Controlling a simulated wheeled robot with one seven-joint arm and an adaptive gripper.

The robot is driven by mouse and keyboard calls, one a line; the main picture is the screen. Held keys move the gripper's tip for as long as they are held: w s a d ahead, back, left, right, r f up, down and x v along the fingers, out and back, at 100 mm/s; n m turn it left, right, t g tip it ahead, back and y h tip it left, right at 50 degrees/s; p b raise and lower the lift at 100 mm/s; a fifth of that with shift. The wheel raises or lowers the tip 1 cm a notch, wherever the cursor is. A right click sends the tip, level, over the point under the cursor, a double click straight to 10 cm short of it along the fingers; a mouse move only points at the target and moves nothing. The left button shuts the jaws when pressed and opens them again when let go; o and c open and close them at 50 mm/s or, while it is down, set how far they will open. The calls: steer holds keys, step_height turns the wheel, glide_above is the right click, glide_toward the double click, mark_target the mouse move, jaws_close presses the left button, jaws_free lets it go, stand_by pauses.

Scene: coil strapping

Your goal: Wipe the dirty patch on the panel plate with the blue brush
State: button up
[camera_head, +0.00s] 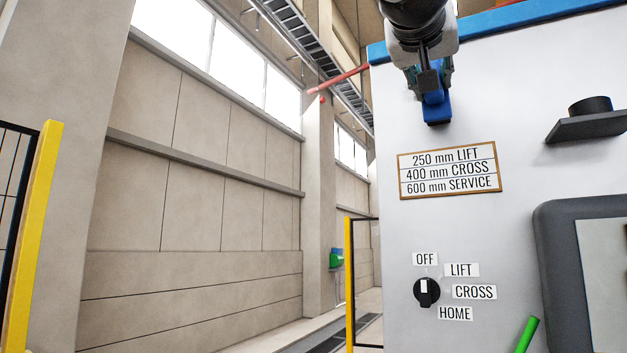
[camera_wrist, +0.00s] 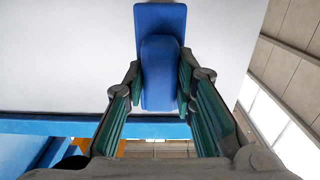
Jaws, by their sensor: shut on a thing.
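The blue brush (camera_head: 437,108) is held in my gripper (camera_head: 432,78), high in front of the white panel in the head view. In the wrist view the brush (camera_wrist: 160,70) sits between the two green-padded fingers of my gripper (camera_wrist: 160,85), its wide end pointing away. A framed plate with lift, cross and service lines (camera_head: 449,170) is on the white panel, just below the brush in the picture. The brush appears apart from this plate. Whether the brush touches the panel cannot be told. I cannot make out a clear dirty patch on the plate.
A black rotary knob (camera_head: 427,292) with labels is lower on the panel. A dark shelf (camera_head: 590,126) with a black round object juts out at right. A grey-framed box (camera_head: 560,260) and a green bar (camera_head: 526,335) are lower right. A yellow post (camera_head: 34,240) stands far left.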

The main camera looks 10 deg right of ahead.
steer(key=w+a, duration=0.2)
steer(key=a, duration=0.1)
steer(key=w+a+p, duration=0.1)
steer(key=w+a, duration=0.1)
steer(key=shift+a, duration=0.2)
stand_by(0.5)
steer(key=shift+r, duration=0.15)
steer(key=shift+s+d+r+b, duration=0.1)
steer(key=shift+s+d+r, duration=0.05)
steer(key=shift+s+d, duration=0.7)
steer(key=shift+s+d+r+b, duration=0.15)
steer(key=shift+s+d, duration=0.45)
steer(key=shift+d, duration=0.5)
steer(key=shift+s+d+r+b, duration=0.1)
steer(key=shift+s+d, duration=0.6)
steer(key=shift+d, duration=0.25)
steer(key=s+d, duration=0.1)
steer(key=d, duration=0.1)
steer(key=s+d, duration=0.2)
steer(key=d, duration=0.1)
steer(key=shift+s+d+b, duration=0.3)
steer(key=shift+a, duration=0.1)
